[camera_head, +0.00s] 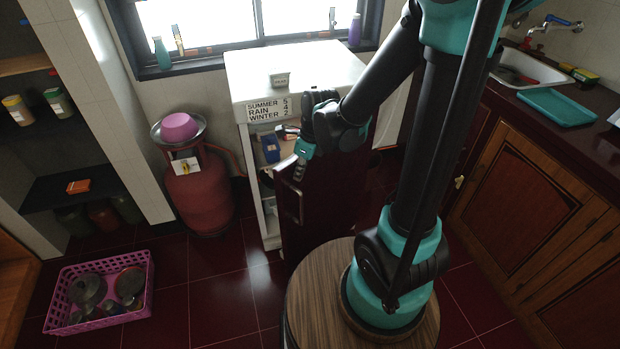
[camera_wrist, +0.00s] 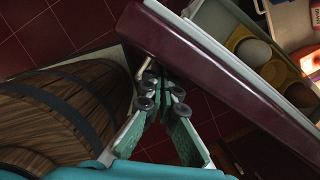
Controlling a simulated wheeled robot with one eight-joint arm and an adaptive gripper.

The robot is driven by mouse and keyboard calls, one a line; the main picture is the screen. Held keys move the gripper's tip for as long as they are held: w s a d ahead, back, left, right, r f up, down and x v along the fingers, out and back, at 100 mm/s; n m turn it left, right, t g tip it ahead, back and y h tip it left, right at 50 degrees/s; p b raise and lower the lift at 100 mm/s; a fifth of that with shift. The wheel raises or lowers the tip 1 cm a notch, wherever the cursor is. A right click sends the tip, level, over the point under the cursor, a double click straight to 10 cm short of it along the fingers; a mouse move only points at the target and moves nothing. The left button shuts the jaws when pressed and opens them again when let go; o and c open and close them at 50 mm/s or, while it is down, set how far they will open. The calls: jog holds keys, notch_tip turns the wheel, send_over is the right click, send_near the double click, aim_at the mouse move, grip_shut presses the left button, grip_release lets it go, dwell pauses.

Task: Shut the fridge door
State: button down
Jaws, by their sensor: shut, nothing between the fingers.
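The small white fridge (camera_head: 240,82) stands below the window with its dark red door (camera_head: 345,205) swung open towards me. Lit shelves with things on them show behind the door. In the wrist view the door (camera_wrist: 215,75) runs diagonally, with eggs (camera_wrist: 255,50) in a rack on its inner side. My gripper (camera_head: 297,172) is at the door's upper part in the head view, partly hidden by my wrist. In the wrist view my gripper (camera_wrist: 158,90) has its fingers together and empty, close beside the door's outer face. I cannot tell if they touch it.
A red gas cylinder (camera_head: 200,198) with a pink bowl (camera_head: 179,127) on top stands left of the fridge. A pink crate (camera_head: 140,312) of pots is on the floor at left. Wooden cabinets (camera_head: 515,205) stand at right. Tiled floor is clear between crate and fridge.

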jog(key=w+a, duration=0.5)
jog(key=w, duration=0.3)
jog(key=w+a, duration=0.6)
jog(key=w, duration=0.2)
jog(key=shift+w+a, duration=0.3)
jog(key=shift+w, duration=0.05)
